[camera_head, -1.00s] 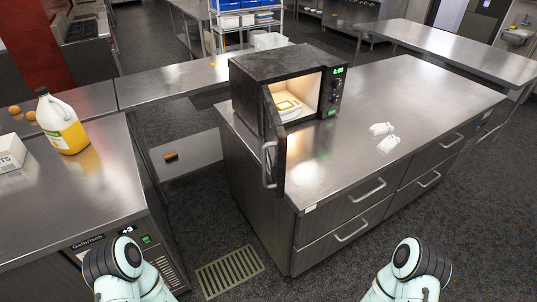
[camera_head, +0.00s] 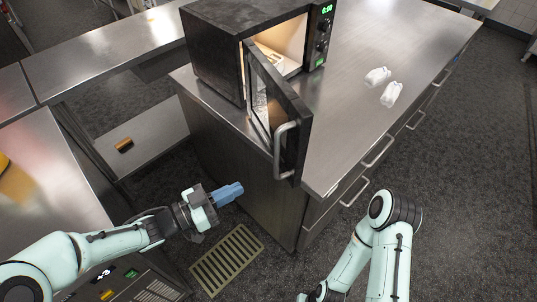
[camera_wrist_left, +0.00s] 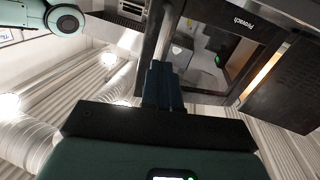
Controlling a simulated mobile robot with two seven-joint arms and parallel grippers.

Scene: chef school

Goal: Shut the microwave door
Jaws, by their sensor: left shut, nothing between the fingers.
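The microwave (camera_head: 217,55) is a dark box on the steel counter, with a lit interior. Its door (camera_head: 292,103) hangs open toward me, past the counter's front edge, with a metal handle (camera_head: 281,150) on its free side. My left gripper (camera_head: 240,188) has blue fingers pressed together, empty, left of and a little below the handle, apart from the door in this view. In the left wrist view my shut fingers (camera_wrist_left: 162,85) point up toward the microwave door (camera_wrist_left: 238,22) and a metal bar. My right arm shows at the lower right; its gripper is out of view.
White objects (camera_head: 384,86) lie on the counter (camera_head: 400,40) right of the microwave. Another steel counter (camera_head: 35,165) stands at the left, with a low shelf (camera_head: 150,135) beyond it. A floor grate (camera_head: 226,260) lies below my left gripper.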

